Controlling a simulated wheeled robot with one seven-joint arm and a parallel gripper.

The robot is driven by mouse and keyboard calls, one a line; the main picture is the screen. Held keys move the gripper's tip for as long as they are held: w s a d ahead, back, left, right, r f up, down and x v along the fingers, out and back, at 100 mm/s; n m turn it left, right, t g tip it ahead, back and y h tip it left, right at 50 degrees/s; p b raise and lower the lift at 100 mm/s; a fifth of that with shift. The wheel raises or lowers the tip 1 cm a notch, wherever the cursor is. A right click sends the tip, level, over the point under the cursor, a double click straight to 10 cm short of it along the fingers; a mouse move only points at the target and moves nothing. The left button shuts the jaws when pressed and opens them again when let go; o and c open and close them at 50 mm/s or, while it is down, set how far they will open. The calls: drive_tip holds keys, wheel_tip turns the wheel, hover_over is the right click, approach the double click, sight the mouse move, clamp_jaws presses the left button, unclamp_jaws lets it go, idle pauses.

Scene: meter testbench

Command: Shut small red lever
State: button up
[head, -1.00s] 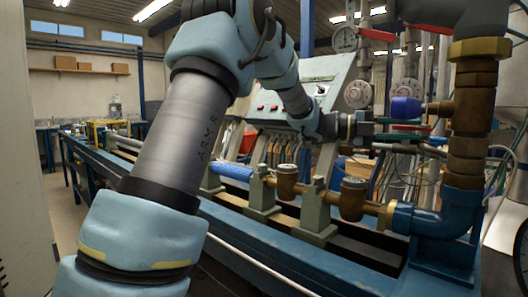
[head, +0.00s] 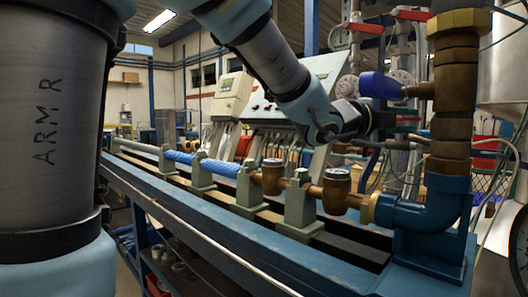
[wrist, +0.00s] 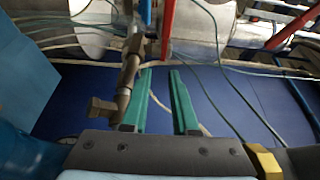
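Two red levers show at the top of the upright pipes in the head view: one on the left (head: 364,28) and one on the right (head: 412,14). I cannot tell which is the small one. My gripper (wrist: 160,76) has green fingers standing apart, with nothing held between them. A brass-brown pipe fitting (wrist: 128,75) is close beside the left finger in the wrist view. A red bar (wrist: 168,25) lies beyond the fingertips, and another red bar (wrist: 290,27) is at the upper right. In the head view the fingers are hidden or too small to make out.
A thick brown pipe (head: 452,100) with a blue elbow (head: 435,205) stands at the right, with a blue-handled valve (head: 380,86) beside it. A long blue bench (head: 265,255) carries brass meters (head: 337,190). Thin hoses cross the wrist view.

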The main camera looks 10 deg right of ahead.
drive_tip(key=s+a, duration=0.2)
drive_tip(key=a, duration=0.7)
drive_tip(key=w+a+f+n+t+y+p, duration=0.3)
drive_tip(key=w+a+n+y+p, duration=0.2)
drive_tip(key=w+a+n, duration=0.3)
drive_tip(key=w+a+f+n+t+y+p, duration=0.3)
drive_tip(key=w+a+n+y+p, duration=0.2)
drive_tip(key=w+a+n, duration=0.4)
drive_tip(key=shift+w+a+y, duration=0.2)
drive_tip(key=shift+a+y, duration=0.3)
drive_tip(key=shift+a, duration=0.25)
drive_tip(key=s+a+f+n+g+y+p, duration=0.1)
drive_tip(key=a+f+n+y, duration=0.2)
drive_tip(key=a+f+n, duration=0.3)
drive_tip(key=s+a+f+n+g+y, duration=0.25)
drive_tip(key=a+f, duration=0.25)
drive_tip(key=a, duration=0.3)
drive_tip(key=s+a+f+n+g+y, duration=0.1)
drive_tip(key=s+a+f+n+g, duration=0.3)
drive_tip(key=s+a+f+n, duration=0.1)
drive_tip(key=s+a+n, duration=0.1)
drive_tip(key=s+n, duration=0.1)
drive_tip(key=s, duration=0.1)
drive_tip(key=shift+a+p, duration=0.2)
drive_tip(key=shift+p, duration=0.2)
